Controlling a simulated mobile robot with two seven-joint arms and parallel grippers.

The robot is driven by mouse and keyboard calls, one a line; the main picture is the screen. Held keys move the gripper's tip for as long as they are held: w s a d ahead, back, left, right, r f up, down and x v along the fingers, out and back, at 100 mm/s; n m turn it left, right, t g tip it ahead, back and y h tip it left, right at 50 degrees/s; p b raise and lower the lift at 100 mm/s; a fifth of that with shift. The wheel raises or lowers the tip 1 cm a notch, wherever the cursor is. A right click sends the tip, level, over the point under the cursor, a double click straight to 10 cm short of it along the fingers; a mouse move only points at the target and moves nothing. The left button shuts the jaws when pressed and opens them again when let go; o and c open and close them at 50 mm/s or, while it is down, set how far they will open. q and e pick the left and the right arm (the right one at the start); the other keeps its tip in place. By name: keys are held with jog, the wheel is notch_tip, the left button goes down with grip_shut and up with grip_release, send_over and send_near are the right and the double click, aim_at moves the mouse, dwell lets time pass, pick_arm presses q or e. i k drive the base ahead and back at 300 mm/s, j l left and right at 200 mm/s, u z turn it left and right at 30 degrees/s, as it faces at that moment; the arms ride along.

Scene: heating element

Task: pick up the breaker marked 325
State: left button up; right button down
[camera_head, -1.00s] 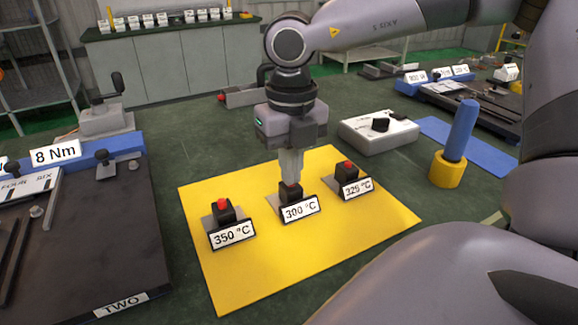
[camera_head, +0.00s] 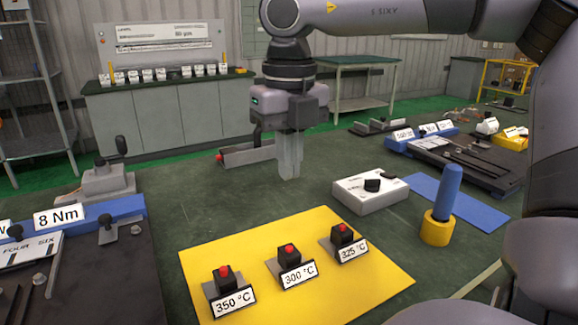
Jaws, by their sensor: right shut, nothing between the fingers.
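The breaker marked 325 °C (camera_head: 341,234) stands at the right end of a row on the yellow mat (camera_head: 370,288). It is a small black block with a red top and a white label in front. The breaker marked 300 °C (camera_head: 290,264) stands in the middle and the one marked 350 °C (camera_head: 227,283) at the left. My right gripper (camera_head: 289,176) is shut and empty, pointing down, above and beyond the row in the picture. It is apart from all three breakers. My left gripper is not in view.
A grey box with a black knob (camera_head: 371,191) stands right of my right gripper. A blue cylinder in a yellow base (camera_head: 441,212) stands further right, by a blue mat (camera_head: 480,205). A dark plate with a blue rail (camera_head: 100,270) lies at left.

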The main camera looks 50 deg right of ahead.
aim_at(342, 246)
jog(key=k, duration=1)
